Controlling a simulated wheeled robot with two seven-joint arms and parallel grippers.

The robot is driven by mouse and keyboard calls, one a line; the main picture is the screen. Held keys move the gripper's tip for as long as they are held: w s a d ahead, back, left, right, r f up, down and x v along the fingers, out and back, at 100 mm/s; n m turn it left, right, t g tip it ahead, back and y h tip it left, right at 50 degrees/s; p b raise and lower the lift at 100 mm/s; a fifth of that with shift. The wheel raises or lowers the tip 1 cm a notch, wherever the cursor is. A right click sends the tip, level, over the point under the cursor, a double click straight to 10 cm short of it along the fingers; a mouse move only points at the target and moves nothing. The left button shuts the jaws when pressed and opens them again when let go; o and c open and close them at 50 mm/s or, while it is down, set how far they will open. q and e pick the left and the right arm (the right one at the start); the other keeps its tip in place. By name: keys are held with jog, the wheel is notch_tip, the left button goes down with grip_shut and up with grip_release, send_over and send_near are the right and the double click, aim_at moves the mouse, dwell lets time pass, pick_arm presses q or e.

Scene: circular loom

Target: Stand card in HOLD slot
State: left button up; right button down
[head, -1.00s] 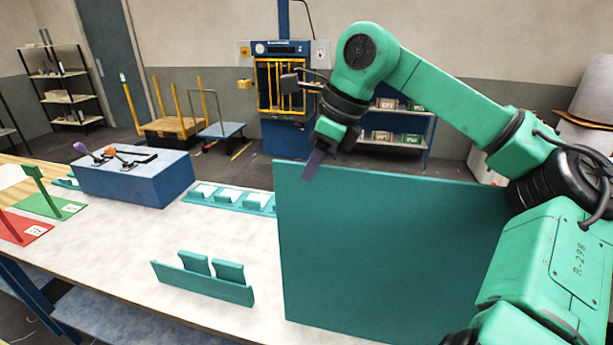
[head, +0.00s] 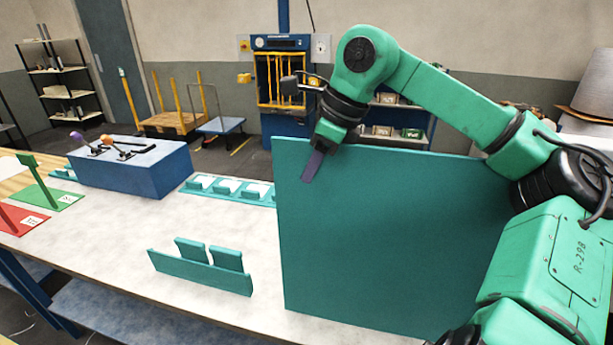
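My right gripper (head: 314,162) hangs over the top left corner of a tall teal panel (head: 385,245). A dark purple flat strip points down from it; I cannot tell whether this is a finger or something held, nor whether the gripper is open. White cards (head: 227,187) sit in a row of teal holders (head: 210,193) at the back of the table. A teal rack (head: 200,272) with two upright teal tabs stands at the front. A green stand (head: 56,199) and a red stand (head: 18,220) carry small unreadable labels. No readable HOLD mark shows. My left gripper is out of view.
A blue box (head: 135,172) with purple- and orange-knobbed levers stands at the back left of the table (head: 120,238). The table middle between box and front rack is clear. The teal panel blocks the view of the right side.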

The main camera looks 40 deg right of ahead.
jog(key=c, duration=0.7)
grip_release()
jog(key=shift+f, duration=0.15)
jog(key=shift+c, duration=0.2)
jog(key=v, duration=1.4)
jog(key=shift+r, duration=0.3)
